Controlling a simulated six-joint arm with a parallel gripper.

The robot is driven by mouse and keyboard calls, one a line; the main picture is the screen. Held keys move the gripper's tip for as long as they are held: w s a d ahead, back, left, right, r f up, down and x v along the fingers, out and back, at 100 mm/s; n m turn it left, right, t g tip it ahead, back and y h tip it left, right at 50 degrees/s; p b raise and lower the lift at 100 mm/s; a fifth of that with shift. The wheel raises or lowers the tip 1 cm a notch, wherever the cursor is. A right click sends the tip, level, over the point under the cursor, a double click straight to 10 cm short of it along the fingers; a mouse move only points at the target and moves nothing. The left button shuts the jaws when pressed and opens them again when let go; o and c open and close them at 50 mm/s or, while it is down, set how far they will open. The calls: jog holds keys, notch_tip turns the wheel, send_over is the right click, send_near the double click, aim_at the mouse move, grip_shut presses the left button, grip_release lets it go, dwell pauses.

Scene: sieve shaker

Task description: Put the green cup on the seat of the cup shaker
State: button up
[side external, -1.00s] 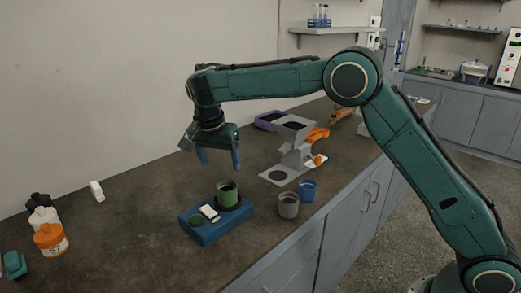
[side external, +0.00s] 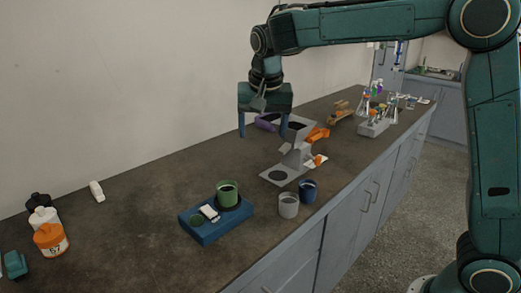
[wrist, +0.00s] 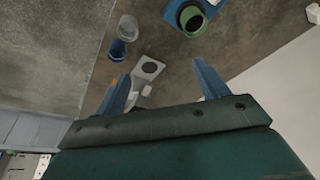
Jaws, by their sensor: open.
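The green cup (side external: 227,194) stands upright on the right part of a blue box-shaped device (side external: 208,234), over a dark round seat. It also shows in the wrist view (wrist: 193,20), near the top edge, with the blue device (wrist: 171,14) beneath it. The device's top also has a green round part and a small white panel. My gripper (side external: 263,130) is open and empty, high above the bench and well apart from the cup. In the wrist view its two blue fingers (wrist: 161,70) are spread with nothing held.
A grey stand (side external: 278,176) with a dark disc in its base is right of the device. A grey cup (side external: 289,206) and a blue cup (side external: 308,190) stand near the front edge. Bottles (side external: 46,228) are at far left. The bench behind the device is clear.

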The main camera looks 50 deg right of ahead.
jog(key=s+d+r+n+t, duration=0.1)
jog(key=s+d+r+n, duration=0.1)
jog(key=s, duration=0.5)
jog(key=s+d+r+n, duration=0.2)
jog(key=s, duration=0.6)
jog(key=s+f+n+t+y, duration=0.1)
jog(key=s+f+n, duration=0.1)
jog(key=s, duration=0.5)
jog(key=s+f+n+y, duration=0.1)
jog(key=s+f+n, duration=0.1)
jog(key=s+f, duration=0.2)
jog(key=s+a, duration=0.1)
jog(key=s, duration=0.2)
jog(key=shift+n+t, duration=0.3)
jog(key=shift+t, duration=0.1)
